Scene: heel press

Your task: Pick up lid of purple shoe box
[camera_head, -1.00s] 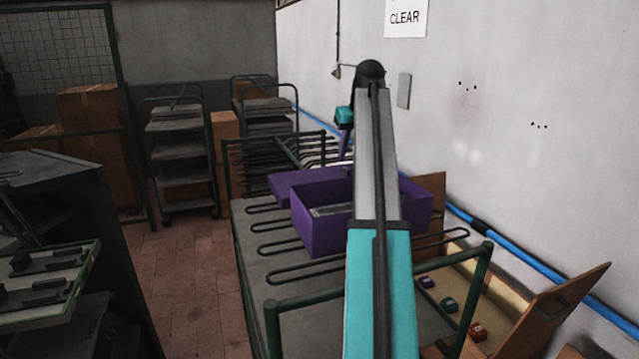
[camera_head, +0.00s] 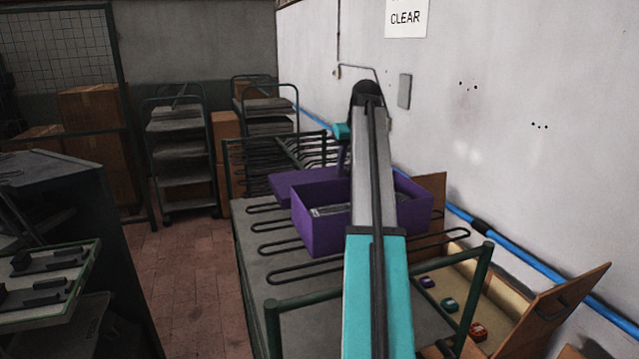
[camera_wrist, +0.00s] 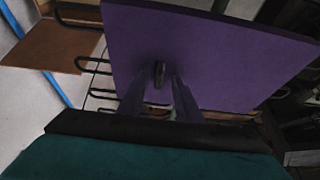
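My gripper (camera_wrist: 160,82) points down at the lid. Its two fingers stand apart on either side of the dark oval; whether they touch the lid is unclear. In the head view my gripper (camera_head: 343,160) is just above the lid's right part, and my arm hides some of the lid and box.
The cart (camera_head: 265,270) has dark wire loops and green rails. A shallow wooden box (camera_head: 540,315) with small colored items sits at right, near the wall. Shelved trolleys (camera_head: 180,150) stand behind. The floor at left (camera_head: 195,270) is clear.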

